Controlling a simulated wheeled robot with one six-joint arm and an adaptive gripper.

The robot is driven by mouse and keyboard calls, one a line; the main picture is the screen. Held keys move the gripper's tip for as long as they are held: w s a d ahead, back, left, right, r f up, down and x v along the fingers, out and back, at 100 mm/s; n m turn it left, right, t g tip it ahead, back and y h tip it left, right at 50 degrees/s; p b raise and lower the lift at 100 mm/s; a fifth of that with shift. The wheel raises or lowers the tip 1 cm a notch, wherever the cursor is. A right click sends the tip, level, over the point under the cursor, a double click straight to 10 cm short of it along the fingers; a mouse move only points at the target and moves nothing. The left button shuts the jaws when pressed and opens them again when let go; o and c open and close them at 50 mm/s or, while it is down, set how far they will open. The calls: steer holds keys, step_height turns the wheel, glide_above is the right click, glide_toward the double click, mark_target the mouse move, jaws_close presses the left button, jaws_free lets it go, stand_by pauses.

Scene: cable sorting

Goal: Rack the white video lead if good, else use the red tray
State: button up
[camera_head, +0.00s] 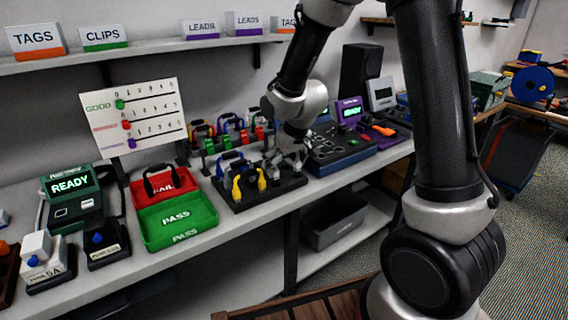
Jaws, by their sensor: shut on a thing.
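My gripper (284,163) is low over the right end of a black holder (262,194) on the bench. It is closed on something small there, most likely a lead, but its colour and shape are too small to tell. The holder bears blue (231,156) and yellow (248,180) looped leads, left of my gripper. Behind stands a rack with several coloured leads (229,128). The red tray (140,197), marked FAIL, has a black loop (157,181) at it. The green tray (161,236), marked PASS, is in front and looks empty. I cannot make out a white lead for certain.
A green device reading READY (70,184) stands left of the trays. A dark tester panel (340,150) and a purple READY display (350,112) are right of my gripper. A counting board (133,121) leans behind. A labelled shelf (150,48) runs above the bench.

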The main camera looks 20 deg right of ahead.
steer(key=shift+f, duration=0.9)
stand_by(1.1)
steer(key=o, duration=0.9)
steer(key=shift+o, duration=0.2)
steer(key=shift+r, duration=0.1)
step_height(320, 180, up, 8)
stand_by(0.6)
